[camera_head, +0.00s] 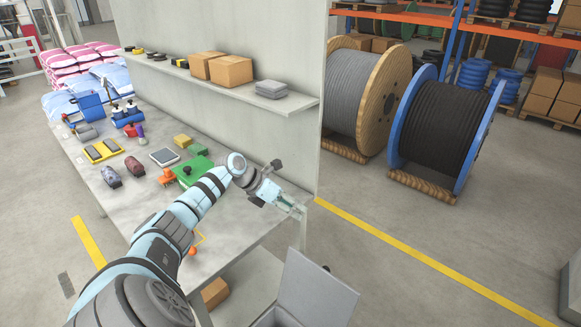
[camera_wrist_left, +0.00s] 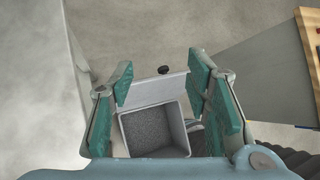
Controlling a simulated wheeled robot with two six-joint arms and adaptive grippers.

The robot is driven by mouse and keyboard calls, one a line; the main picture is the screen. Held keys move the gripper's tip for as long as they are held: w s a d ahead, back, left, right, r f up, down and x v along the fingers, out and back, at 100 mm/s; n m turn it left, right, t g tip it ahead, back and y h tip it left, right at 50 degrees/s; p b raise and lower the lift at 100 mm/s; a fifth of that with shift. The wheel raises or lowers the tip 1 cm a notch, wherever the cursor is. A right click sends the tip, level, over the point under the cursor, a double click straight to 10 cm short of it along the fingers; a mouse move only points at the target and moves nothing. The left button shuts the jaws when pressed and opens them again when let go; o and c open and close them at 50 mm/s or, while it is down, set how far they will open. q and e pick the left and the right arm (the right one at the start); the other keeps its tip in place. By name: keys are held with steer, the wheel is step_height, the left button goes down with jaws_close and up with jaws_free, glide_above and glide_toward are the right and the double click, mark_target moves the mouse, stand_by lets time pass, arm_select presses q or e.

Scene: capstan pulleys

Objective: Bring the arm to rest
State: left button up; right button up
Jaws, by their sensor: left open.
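My left arm reaches across the near right end of the workbench (camera_head: 125,200) in the head view. My left gripper (camera_head: 288,204) is over that end's right edge, pointing right. In the left wrist view the teal fingers of the gripper (camera_wrist_left: 160,82) are spread apart with nothing held between them. Beyond the fingers, a grey bin (camera_wrist_left: 155,128) with an open lid is seen from above, and its inside looks speckled grey. The bin's raised lid (camera_head: 318,290) shows at the bottom of the head view. My right gripper is not in view.
The bench holds a green box (camera_head: 193,168), a yellow tray (camera_head: 103,151), a grey tray (camera_head: 164,156) and several small parts. A shelf (camera_head: 215,90) above carries cardboard boxes (camera_head: 230,70). Cable drums (camera_head: 440,125) stand behind on the right.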

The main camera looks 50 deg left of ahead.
arm_select(q)
steer(key=shift+r, duration=0.1)
stand_by(0.5)
steer(key=s+d+f+m+g+y, duration=0.1)
steer(key=s+f+m, duration=0.3)
steer(key=f, duration=0.5)
steer(key=s+d+f+m+g+y, duration=0.15)
steer(key=s+f+m, duration=0.3)
steer(key=f, duration=0.55)
steer(key=s+f+m+g+y, duration=0.15)
steer(key=s+f+m, duration=0.25)
steer(key=f, duration=0.5)
steer(key=s+d+f+m, duration=0.5)
steer(key=s+d+m, duration=0.1)
steer(key=s, duration=0.3)
steer(key=s+d+f+m+g, duration=0.1)
steer(key=s+d+f+m, duration=0.5)
steer(key=s+m, duration=0.3)
steer(key=s+d+f+m+g+y, duration=0.1)
steer(key=s+d+f+m, duration=0.4)
steer(key=s, duration=0.6)
steer(key=d+m, duration=0.2)
steer(key=m, duration=0.1)
steer(key=shift+s+d+f+b, duration=0.15)
steer(key=shift+s+d+b, duration=0.1)
steer(key=shift+b, duration=0.15)
